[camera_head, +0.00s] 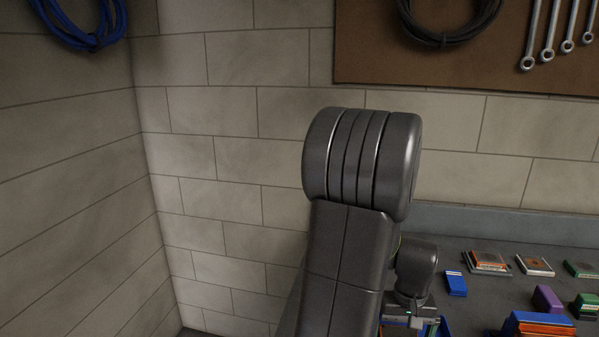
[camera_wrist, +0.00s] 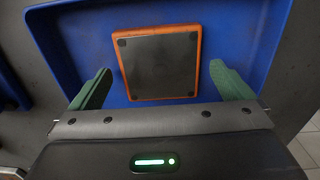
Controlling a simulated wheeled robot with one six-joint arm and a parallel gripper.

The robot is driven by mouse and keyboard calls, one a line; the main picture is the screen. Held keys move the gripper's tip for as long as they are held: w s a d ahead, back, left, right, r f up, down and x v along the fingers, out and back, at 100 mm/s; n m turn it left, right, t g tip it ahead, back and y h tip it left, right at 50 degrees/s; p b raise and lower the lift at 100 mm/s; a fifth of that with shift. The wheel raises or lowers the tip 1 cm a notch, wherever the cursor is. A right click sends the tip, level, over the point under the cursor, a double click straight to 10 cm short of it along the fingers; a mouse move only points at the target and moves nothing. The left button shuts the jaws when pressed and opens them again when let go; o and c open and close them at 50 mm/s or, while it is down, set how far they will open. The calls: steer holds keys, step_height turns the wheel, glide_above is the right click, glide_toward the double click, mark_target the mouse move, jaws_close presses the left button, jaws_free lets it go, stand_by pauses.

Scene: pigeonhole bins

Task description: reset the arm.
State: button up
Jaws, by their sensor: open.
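In the wrist view my gripper (camera_wrist: 161,88) is open, with its two green fingers spread wide apart. An orange-edged box with a dark face (camera_wrist: 160,62) lies between and beyond the fingers, inside a blue bin (camera_wrist: 80,45). I cannot tell whether the fingers touch the box; gaps show on both sides. In the head view my dark grey arm (camera_head: 345,240) rises up in front of the wall, bent at the top. Its wrist end shows low behind it, above the bench, and the fingers are hidden there.
A dark bench (camera_head: 480,255) runs along the wall at the right. On it are a blue box (camera_head: 455,283), a purple block (camera_head: 547,299) and several flat stacks. A brown board (camera_head: 460,60) with hanging wrenches and a black cable coil is above.

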steer(key=shift+f, duration=0.9)
steer(key=shift+r, duration=1.85)
steer(key=shift+f, duration=0.15)
